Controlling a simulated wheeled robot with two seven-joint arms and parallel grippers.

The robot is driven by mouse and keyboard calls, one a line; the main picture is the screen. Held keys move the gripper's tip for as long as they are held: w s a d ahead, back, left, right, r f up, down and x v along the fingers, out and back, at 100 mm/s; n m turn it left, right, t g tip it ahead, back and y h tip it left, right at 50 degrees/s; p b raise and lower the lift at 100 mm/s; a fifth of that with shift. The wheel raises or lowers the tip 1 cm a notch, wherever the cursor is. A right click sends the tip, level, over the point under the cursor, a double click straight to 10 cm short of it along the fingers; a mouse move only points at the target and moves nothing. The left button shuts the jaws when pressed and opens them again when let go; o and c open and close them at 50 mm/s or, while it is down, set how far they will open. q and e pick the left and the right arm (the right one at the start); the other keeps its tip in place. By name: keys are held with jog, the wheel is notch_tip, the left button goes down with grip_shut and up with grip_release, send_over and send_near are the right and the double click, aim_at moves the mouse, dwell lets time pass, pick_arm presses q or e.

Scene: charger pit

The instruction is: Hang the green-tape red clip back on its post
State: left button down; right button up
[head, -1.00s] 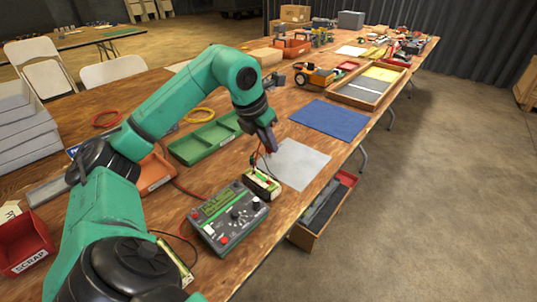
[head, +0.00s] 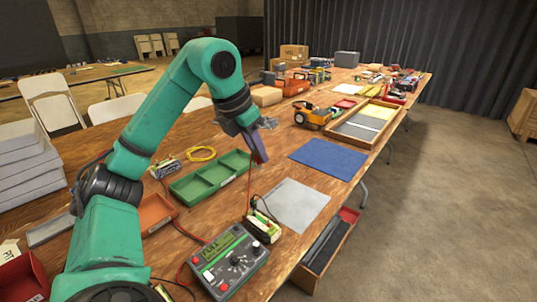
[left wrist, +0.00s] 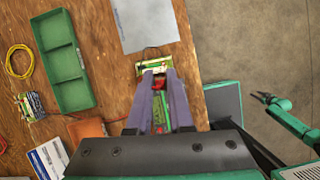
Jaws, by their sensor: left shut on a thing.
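My left gripper (head: 262,157) is shut, raised above the battery pack (head: 263,228). In the left wrist view, the red clip (left wrist: 159,84) is between the fingertips. A thin red lead runs up to it in the head view. Green tape on the clip is too small to tell apart. The charger (head: 228,262), grey with a green screen and knobs, stands in front of the pack. A black clip is at the pack's left end. I cannot tell which part is the post. My right gripper (left wrist: 263,97) shows small at the right of the left wrist view, off the table.
A grey mat (head: 297,205) lies right of the pack, with a blue mat (head: 328,155) beyond. A green tray (head: 210,178) and an orange bin (head: 157,213) lie to the left. A yellow cable coil (head: 201,154) lies behind. The table's right edge is close by.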

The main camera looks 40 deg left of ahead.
pick_arm(q)
jog(key=s+a+m+g+h+b, duration=0.1)
jog(key=s+a+m+h+b, duration=0.3)
jog(key=s+m+b, duration=0.95)
jog(key=s+f+n+b, duration=0.2)
jog(key=f+b, duration=0.1)
jog(key=f, duration=0.2)
jog(key=s+a+f+n+y+b, duration=0.1)
jog(key=s+f+n+b, duration=0.1)
jog(key=f, duration=0.4)
jog(key=shift+s+f+n+b, duration=0.3)
jog(key=shift+s+n+b, duration=0.05)
jog(key=shift+n+b, duration=0.5)
